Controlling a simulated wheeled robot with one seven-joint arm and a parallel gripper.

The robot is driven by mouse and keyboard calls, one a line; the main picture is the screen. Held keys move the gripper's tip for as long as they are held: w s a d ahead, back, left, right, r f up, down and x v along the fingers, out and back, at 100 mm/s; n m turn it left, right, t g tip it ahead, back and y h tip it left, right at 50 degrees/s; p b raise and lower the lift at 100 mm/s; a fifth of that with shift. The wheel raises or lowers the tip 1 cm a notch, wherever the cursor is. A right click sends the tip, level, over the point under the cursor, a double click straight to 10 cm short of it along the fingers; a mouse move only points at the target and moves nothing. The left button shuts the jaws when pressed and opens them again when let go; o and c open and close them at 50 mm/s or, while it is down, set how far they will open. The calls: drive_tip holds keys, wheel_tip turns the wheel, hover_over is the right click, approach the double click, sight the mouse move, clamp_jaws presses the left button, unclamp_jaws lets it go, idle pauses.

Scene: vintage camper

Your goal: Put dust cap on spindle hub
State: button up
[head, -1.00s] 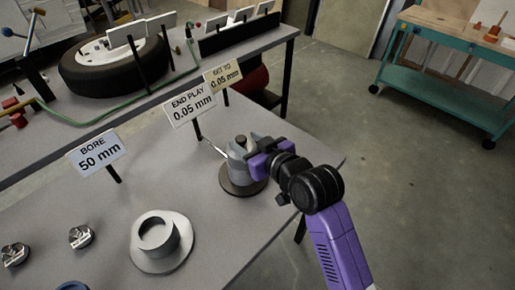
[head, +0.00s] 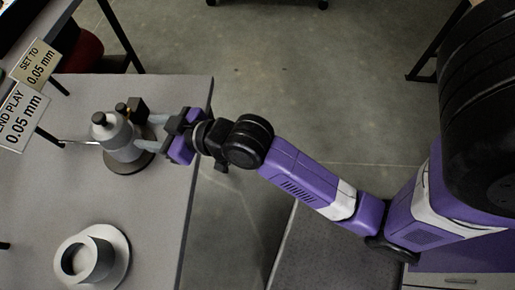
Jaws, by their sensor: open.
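The spindle hub (head: 122,141) is a grey stepped cylinder with a rounded top. It stands upright on a dark round base (head: 128,166) near the table's right edge. My gripper (head: 141,127) reaches in from the right, its fingers apart. The fingertips are at the hub's right side, one toward its far side and one toward its near side. Whether they touch it is unclear. I cannot tell a separate dust cap from the hub's top. Nothing is clearly held between the fingers.
A grey flanged ring with an open bore (head: 92,257) sits nearer on the table (head: 165,215). The "END PLAY 0.05 mm" sign (head: 20,118) and "SET TO 0.05 mm" sign (head: 35,65) stand to the left. Floor lies right of the table edge.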

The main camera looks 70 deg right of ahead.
drive_tip(key=s+f+h, duration=0.1)
drive_tip(key=s+f, duration=0.3)
drive_tip(key=s, duration=1.3)
drive_tip(key=a+v, duration=0.2)
drive_tip(key=v, duration=1.1)
drive_tip(key=shift+f+m+t, duration=0.2)
drive_tip(key=shift+m+t, duration=0.2)
drive_tip(key=shift+s, duration=0.15)
